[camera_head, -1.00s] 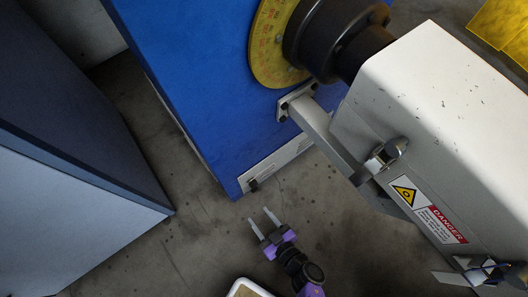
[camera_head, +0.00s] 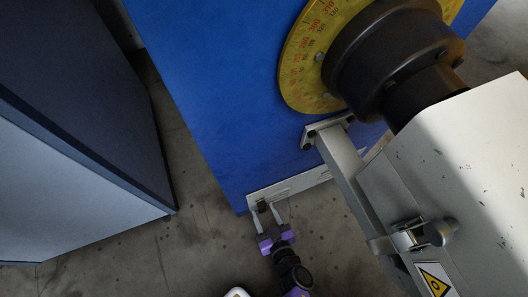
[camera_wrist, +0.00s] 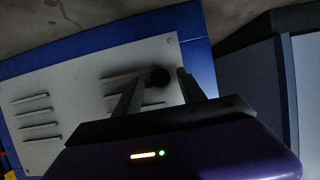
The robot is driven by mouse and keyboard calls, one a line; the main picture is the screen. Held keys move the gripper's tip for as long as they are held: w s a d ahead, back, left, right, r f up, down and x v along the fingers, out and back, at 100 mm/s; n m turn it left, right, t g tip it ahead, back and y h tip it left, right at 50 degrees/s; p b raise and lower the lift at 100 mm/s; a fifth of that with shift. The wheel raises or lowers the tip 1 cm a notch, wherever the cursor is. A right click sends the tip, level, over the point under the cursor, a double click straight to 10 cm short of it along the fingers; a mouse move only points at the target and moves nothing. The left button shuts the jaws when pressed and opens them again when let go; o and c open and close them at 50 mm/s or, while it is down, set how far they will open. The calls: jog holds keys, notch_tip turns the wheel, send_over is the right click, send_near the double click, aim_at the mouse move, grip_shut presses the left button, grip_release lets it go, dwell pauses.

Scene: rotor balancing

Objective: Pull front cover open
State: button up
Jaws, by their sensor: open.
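The front cover (camera_head: 295,184) is a pale vented panel low on the blue machine, with a small dark knob (camera_head: 262,206) near its left end. In the wrist view the cover (camera_wrist: 75,95) fills the left and middle, with slots and a round dark knob (camera_wrist: 160,77). The cover appears closed against the blue body.
The blue machine body (camera_head: 210,90) carries a yellow dial (camera_head: 300,60) and a black hub (camera_head: 385,60). A grey bracket arm (camera_head: 345,165) and a white guard with a latch (camera_head: 430,233) stand to the right. A dark and grey cabinet (camera_head: 75,170) stands left. Floor between is clear.

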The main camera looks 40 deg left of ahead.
jog(key=shift+a, duration=0.2)
grip_shut()
jog(key=shift+d+f, duration=0.1)
dwell(1.3)
